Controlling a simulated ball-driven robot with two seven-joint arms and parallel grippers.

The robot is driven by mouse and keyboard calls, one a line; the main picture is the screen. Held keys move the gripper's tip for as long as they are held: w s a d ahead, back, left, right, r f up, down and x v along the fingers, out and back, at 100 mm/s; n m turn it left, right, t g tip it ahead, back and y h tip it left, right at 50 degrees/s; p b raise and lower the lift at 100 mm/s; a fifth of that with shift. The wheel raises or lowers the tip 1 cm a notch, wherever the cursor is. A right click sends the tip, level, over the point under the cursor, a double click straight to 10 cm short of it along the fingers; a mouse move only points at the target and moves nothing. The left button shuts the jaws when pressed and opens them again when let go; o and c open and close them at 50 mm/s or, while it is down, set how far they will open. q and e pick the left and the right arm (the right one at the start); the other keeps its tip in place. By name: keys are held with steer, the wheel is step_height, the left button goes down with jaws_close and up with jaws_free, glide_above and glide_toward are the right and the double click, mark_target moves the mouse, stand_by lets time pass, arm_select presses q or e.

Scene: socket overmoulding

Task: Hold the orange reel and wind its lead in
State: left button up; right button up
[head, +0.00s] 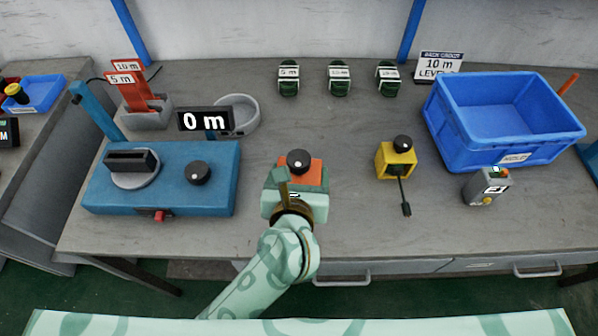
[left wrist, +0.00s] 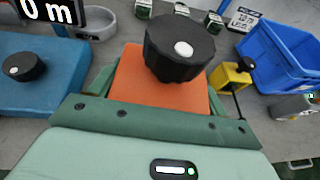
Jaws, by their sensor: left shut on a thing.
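The orange reel (head: 313,172) stands on the bench at the middle, with a black knob (head: 298,161) on top. My left gripper (head: 296,188) is shut on the orange reel from the front. In the left wrist view the orange reel (left wrist: 155,82) sits between the green fingers, and its black knob (left wrist: 180,50) with a white dot rises above them. No lead shows on the orange reel; its far side is hidden. My right gripper is not in view.
A blue machine (head: 215,170) with a "0 m" display (head: 205,119) stands at the left. A yellow reel (head: 396,160) with a black lead lies to the right. Bare bench surrounds the orange reel.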

arm_select(q)
steer(key=shift+w, duration=0.1)
steer(key=w+b, duration=0.3)
steer(key=w, duration=1.1)
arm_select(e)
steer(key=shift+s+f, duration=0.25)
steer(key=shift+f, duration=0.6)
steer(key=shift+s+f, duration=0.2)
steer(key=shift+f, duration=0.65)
arm_select(q)
steer(key=shift+f+b, duration=4.9)
steer(key=shift+f, duration=1.3)
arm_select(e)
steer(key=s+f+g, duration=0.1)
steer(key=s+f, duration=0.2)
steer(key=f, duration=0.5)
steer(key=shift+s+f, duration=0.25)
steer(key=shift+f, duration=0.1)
arm_select(q)
steer(key=shift+f, duration=0.25)
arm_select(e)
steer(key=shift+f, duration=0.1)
